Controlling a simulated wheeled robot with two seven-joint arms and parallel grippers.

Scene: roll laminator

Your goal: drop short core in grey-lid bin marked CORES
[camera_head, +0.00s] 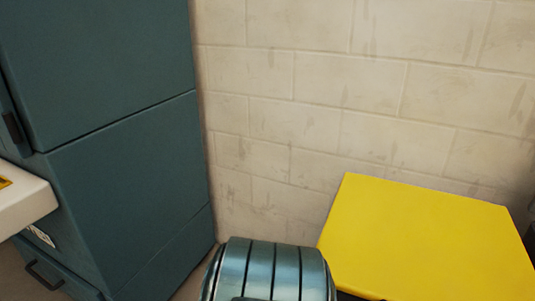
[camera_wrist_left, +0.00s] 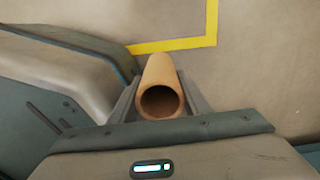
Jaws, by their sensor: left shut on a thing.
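In the left wrist view, my left gripper (camera_wrist_left: 158,105) is shut on the short core (camera_wrist_left: 160,74), a tan-brown hollow tube. Its open end faces the camera, and its far end points away over a pale floor. Neither gripper shows in the head view. I see no grey lid and no CORES marking in either view.
A yellow flat-topped box or lid (camera_head: 425,240) stands at the lower right, by a cream block wall (camera_head: 350,90). A teal cabinet (camera_head: 110,150) fills the left. A ribbed metallic teal shape (camera_head: 262,270) is cut off below. A yellow floor line (camera_wrist_left: 178,44) bends beyond the core.

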